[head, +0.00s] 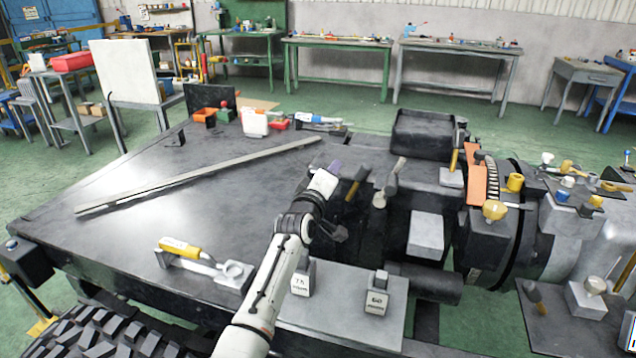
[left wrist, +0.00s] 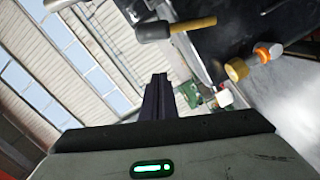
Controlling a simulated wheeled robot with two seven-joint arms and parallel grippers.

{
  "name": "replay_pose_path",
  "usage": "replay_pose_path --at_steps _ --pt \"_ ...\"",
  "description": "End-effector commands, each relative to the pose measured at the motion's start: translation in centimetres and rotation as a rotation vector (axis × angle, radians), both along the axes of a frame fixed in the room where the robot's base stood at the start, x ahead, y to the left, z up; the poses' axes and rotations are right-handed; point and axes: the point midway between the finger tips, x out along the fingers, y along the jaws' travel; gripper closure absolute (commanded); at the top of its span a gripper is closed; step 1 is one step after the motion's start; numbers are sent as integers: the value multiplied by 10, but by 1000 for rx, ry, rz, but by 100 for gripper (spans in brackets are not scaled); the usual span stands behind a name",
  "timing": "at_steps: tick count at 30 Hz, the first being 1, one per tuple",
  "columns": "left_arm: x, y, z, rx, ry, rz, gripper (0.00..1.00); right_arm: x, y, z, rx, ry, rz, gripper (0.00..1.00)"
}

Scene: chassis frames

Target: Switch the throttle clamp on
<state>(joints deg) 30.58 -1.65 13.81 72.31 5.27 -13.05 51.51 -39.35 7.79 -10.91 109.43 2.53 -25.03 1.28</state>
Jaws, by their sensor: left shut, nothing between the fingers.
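No part carries a throttle label that I can read, so I cannot tell for certain which one is the throttle clamp. A toggle clamp with a yellow grip (head: 180,248) lies on the left part of the dark bench. Several levers and knobs stand on the engine-like assembly at the right, among them a yellow-handled lever (head: 455,155) and a yellow knob (head: 494,210). My left gripper (head: 334,167) is shut and empty, raised over the bench beside the assembly. Its dark fingers (left wrist: 157,98) are together in the left wrist view. My right gripper is not in view.
A black-headed part with a yellow handle (left wrist: 175,28) shows close in the left wrist view. A long metal bar (head: 200,175) lies across the bench. Two weight blocks (head: 302,280) (head: 377,293) stand on the near plate.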

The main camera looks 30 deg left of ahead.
Motion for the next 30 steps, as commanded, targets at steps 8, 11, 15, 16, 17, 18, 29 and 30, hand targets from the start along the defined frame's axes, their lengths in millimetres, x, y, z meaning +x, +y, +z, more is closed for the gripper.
replay_pose_path --at_steps 8,11,15,16,17,18,29,30 --pt "-52 -10 -2 -3 1 0 100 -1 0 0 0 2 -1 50" --pt "-66 -12 -2 -4 1 1 100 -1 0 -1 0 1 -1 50" --pt "-79 -14 -1 -3 1 0 100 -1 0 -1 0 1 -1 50" --pt "-81 -14 -1 -3 0 0 100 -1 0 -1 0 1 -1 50" --pt "-83 -15 -1 -2 1 0 100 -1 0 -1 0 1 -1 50" --pt "-84 -15 0 -2 1 0 100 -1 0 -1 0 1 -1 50" --pt "-85 -15 0 -2 1 0 100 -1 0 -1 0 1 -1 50" --pt "-85 -15 0 -2 1 0 100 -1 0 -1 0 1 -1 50"
